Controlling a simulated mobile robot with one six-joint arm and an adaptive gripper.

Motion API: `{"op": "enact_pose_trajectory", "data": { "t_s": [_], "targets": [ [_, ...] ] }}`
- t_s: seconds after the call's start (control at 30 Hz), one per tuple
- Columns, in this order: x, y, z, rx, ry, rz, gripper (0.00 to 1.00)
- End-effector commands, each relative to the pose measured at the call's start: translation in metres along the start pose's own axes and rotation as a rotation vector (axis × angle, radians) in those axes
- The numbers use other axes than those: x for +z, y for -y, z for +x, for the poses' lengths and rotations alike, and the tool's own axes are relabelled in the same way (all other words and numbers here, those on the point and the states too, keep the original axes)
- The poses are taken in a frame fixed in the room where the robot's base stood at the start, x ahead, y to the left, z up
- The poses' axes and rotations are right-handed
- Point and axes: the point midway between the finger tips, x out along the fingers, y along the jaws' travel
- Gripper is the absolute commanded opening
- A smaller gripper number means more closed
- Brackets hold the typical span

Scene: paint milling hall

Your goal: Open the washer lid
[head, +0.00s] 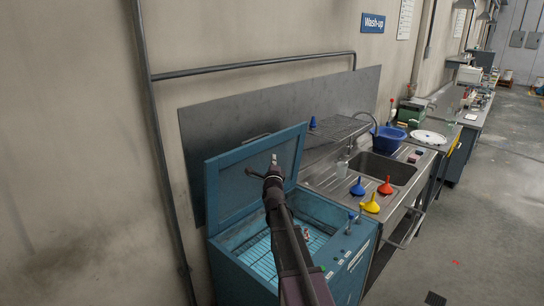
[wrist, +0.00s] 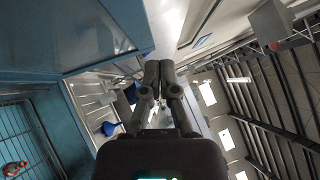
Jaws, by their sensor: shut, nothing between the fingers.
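The blue washer (head: 240,284) stands at the lower middle of the head view. Its lid (head: 228,184) is raised, standing steeply up at the back, so the tub is open. A wire rack (head: 262,262) shows inside, and also at the left of the wrist view (wrist: 20,128). My gripper (head: 273,160) is in front of the lid's inner face in the head view; whether it touches the lid cannot be told. In the wrist view my gripper (wrist: 160,64) has its fingers together and holds nothing, with the lid (wrist: 95,30) to its left.
A small reddish item (head: 306,234) lies on the rack. A steel sink (head: 382,168) adjoins the washer on the right, with blue (head: 358,187), yellow (head: 371,204) and red (head: 386,186) funnels on its drainboard. A wall pipe (head: 160,150) runs behind. The floor at right is largely clear.

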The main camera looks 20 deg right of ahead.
Motion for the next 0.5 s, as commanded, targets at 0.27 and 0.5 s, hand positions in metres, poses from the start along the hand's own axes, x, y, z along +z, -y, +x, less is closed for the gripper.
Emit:
{"op": "enact_pose_trajectory", "data": {
  "t_s": [0.27, 0.5],
  "targets": [
    [0.001, 0.003, -0.019, 0.000, 0.001, 0.001, 0.00],
    [0.002, 0.003, -0.019, 0.000, 0.001, 0.001, 0.00]
  ]
}}
